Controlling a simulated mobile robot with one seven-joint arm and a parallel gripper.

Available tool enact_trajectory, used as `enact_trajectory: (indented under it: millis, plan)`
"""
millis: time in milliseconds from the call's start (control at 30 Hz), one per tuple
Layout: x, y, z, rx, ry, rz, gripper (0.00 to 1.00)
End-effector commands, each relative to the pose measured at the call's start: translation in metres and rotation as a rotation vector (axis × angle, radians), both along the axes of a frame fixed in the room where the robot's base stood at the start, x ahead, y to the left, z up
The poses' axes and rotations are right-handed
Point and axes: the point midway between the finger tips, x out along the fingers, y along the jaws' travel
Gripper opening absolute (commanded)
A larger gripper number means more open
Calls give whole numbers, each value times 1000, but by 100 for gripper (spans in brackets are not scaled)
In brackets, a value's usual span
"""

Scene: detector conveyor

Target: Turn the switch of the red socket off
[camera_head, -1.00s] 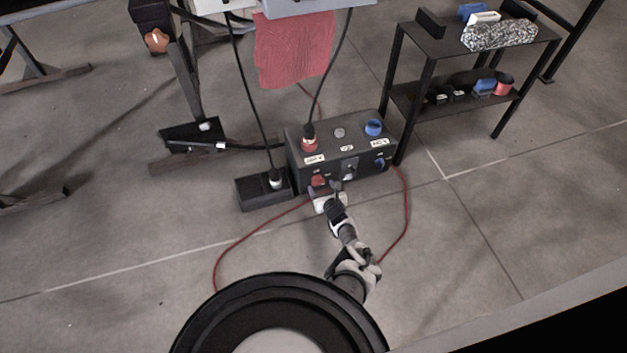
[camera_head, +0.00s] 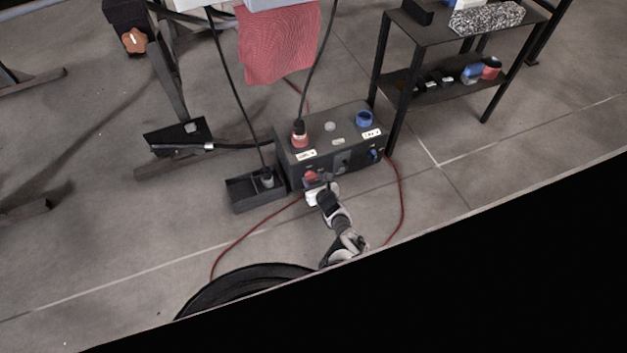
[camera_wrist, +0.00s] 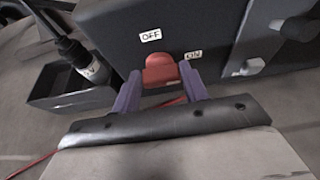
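The dark power box (camera_head: 357,121) stands on the floor. A red plug sits in the red socket (camera_head: 299,139) on its top, at the left. The red switch (camera_head: 310,175) is on the front face below it. In the wrist view the red switch (camera_wrist: 160,70) lies between an OFF label (camera_wrist: 151,36) at upper left and an ON label (camera_wrist: 193,55) at right. My gripper (camera_wrist: 160,88) has its two purple fingers apart, one on each side of the switch. Whether they touch it I cannot tell. In the head view my gripper (camera_head: 313,190) is small at the box front.
A blue socket (camera_head: 364,119) and blue switch (camera_head: 375,155) are on the box's right part. A grey lever (camera_wrist: 246,67) is right of the red switch. A black tray (camera_head: 243,190) with a plug adjoins the box at left. Red cables lie on the floor.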

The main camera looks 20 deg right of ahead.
Motion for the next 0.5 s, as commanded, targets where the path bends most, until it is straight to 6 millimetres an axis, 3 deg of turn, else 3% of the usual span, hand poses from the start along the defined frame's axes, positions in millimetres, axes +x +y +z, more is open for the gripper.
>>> enact_trajectory:
  millis: [33,100,500]
  plan:
    - [0,0,0,0,0,0,30]
    - [0,0,0,0,0,0,21]
    - [1,3,1,-73,-4,3,21]
